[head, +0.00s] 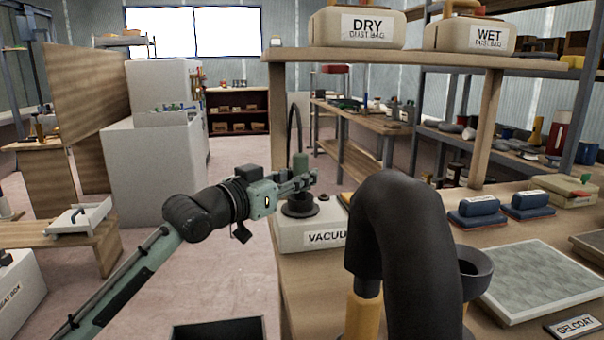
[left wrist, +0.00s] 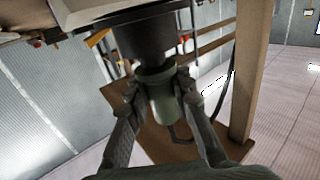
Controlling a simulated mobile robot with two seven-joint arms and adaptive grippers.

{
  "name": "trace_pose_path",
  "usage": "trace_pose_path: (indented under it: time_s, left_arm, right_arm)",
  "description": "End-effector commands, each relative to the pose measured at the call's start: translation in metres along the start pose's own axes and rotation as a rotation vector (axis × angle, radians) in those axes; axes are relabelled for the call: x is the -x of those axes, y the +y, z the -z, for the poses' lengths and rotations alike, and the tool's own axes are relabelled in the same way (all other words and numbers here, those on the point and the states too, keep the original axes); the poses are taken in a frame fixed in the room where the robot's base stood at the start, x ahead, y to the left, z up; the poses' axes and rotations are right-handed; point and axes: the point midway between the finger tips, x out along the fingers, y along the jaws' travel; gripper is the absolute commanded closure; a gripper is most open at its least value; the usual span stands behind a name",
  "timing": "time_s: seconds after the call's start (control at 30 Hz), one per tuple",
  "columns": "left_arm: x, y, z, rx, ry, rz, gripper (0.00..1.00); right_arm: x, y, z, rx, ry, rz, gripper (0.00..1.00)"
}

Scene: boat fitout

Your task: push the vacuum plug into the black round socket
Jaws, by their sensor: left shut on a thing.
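The vacuum plug (head: 301,159) is a green cylinder with a dark cable rising from it in the head view. My left gripper (head: 306,181) is shut on it, and in the left wrist view the fingers press on both sides of the plug (left wrist: 163,104). The black round socket (head: 300,207) sits on top of the pale box labelled VACUUM (head: 297,237), directly below the plug. In the left wrist view the plug's dark narrow end meets the socket (left wrist: 152,40); how deep it sits I cannot tell. My right gripper is not in view.
A thick black curved hose (head: 410,225) with a yellow cuff stands close in front, right of the VACUUM box. A shelf (head: 420,62) with dust bags is above. Blue-topped blocks and a grey panel (head: 535,280) lie on the bench at right. Open floor lies left of the bench.

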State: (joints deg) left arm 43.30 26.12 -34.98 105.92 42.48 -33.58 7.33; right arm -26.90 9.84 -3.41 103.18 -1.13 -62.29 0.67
Motion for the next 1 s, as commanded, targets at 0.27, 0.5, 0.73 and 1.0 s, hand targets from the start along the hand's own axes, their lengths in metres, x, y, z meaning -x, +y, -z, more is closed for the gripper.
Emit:
trace_pose_path:
  time_s: [0.27,0.5,0.73,1.0]
  left_arm:
    - [0.000,0.000,-0.008,0.000,0.000,0.000,1.00]
    - [0.000,0.000,-0.014,0.000,-0.001,0.001,1.00]
    - [0.000,0.000,-0.021,0.001,-0.005,0.000,1.00]
    - [0.000,0.001,-0.026,0.003,-0.015,-0.001,1.00]
  right_arm:
    - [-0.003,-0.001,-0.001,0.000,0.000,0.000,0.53]
    - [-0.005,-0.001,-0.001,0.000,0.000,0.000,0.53]
    - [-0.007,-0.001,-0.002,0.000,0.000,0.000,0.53]
    - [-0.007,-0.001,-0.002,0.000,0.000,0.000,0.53]
